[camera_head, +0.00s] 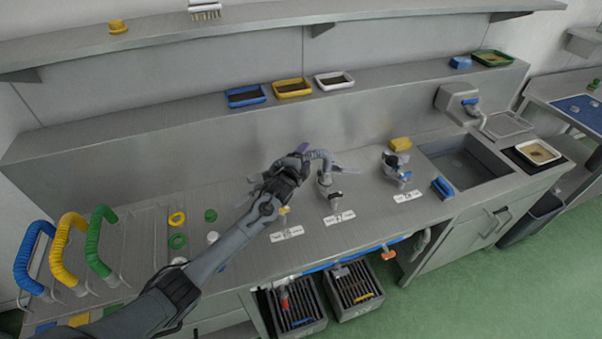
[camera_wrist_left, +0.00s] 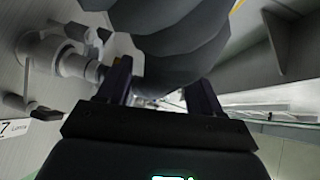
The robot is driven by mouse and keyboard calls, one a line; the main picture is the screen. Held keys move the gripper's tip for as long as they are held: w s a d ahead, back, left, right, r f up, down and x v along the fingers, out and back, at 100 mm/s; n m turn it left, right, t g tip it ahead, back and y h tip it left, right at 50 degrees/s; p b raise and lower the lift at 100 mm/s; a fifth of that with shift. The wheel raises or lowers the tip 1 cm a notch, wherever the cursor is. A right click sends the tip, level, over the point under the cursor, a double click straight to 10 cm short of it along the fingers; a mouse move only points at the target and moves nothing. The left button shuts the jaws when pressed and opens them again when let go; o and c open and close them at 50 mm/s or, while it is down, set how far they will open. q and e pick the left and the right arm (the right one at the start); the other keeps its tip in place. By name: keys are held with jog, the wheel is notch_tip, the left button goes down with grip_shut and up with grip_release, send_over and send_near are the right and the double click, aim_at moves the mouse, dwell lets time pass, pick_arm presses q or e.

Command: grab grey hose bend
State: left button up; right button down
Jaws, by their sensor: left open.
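The grey hose bend (camera_head: 320,155) arches over the tap (camera_head: 324,181) at the middle of the steel bench, partly hidden behind my left gripper. In the left wrist view the ribbed grey hose bend (camera_wrist_left: 165,45) fills the top middle, very close, at the gap between the two fingers. My left gripper (camera_head: 298,160) reaches in from the left and is open around or just behind the bend; I cannot tell whether the fingers touch it. The fingers of the left gripper also show in the wrist view (camera_wrist_left: 160,88). My right gripper is not in view.
Blue, yellow and green hose bends (camera_head: 62,250) stand at the bench's left end. Another tap (camera_head: 397,168) stands to the right, before the sink (camera_head: 462,165). Labels, rings and a yellow sponge (camera_head: 400,144) lie on the bench. Shallow trays (camera_head: 293,88) sit on the ledge behind.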

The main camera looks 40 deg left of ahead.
pick_arm(q)
jog(key=shift+w, duration=0.15)
jog(key=shift+c, duration=0.3)
grip_shut()
dwell(1.1)
jog(key=shift+r, duration=0.1)
